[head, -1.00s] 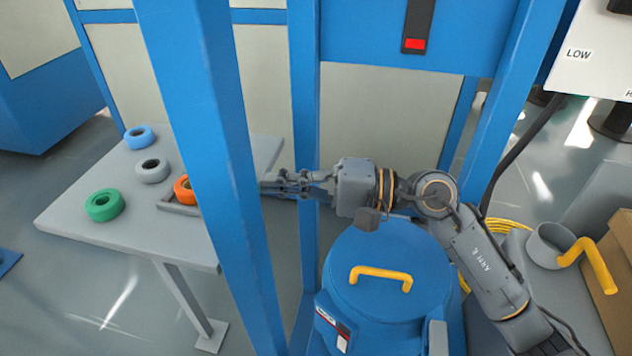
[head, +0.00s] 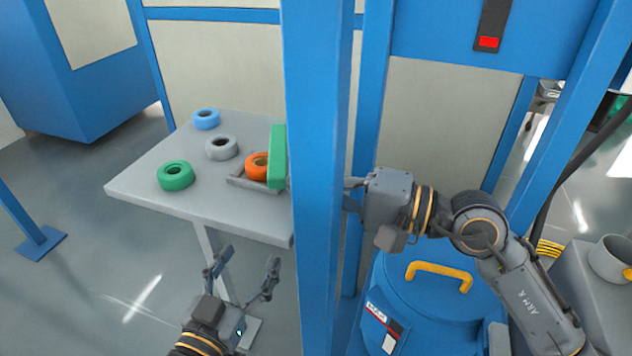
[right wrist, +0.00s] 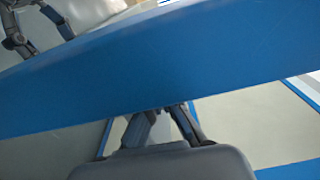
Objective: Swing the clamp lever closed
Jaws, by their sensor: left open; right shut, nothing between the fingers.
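No part can be surely told as the clamp lever. A yellow bent handle (head: 438,272) stands on the blue lid (head: 400,276) of a drum-like vessel. A bit of another yellow part (head: 628,273) shows at the right edge, by a grey cylinder (head: 610,258). My left gripper (head: 244,262) is open and empty, in front of the grey table's near edge. My right gripper (head: 353,192) is shut and empty, left of and above the lid.
The blue upright post (head: 318,180) stands between my two grippers. The grey table (head: 140,190) holds green (head: 175,176), grey (head: 221,147) and blue (head: 206,119) rings, and an orange ring (head: 257,167) in a grey holder. A green block (head: 278,155) is partly hidden by the post.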

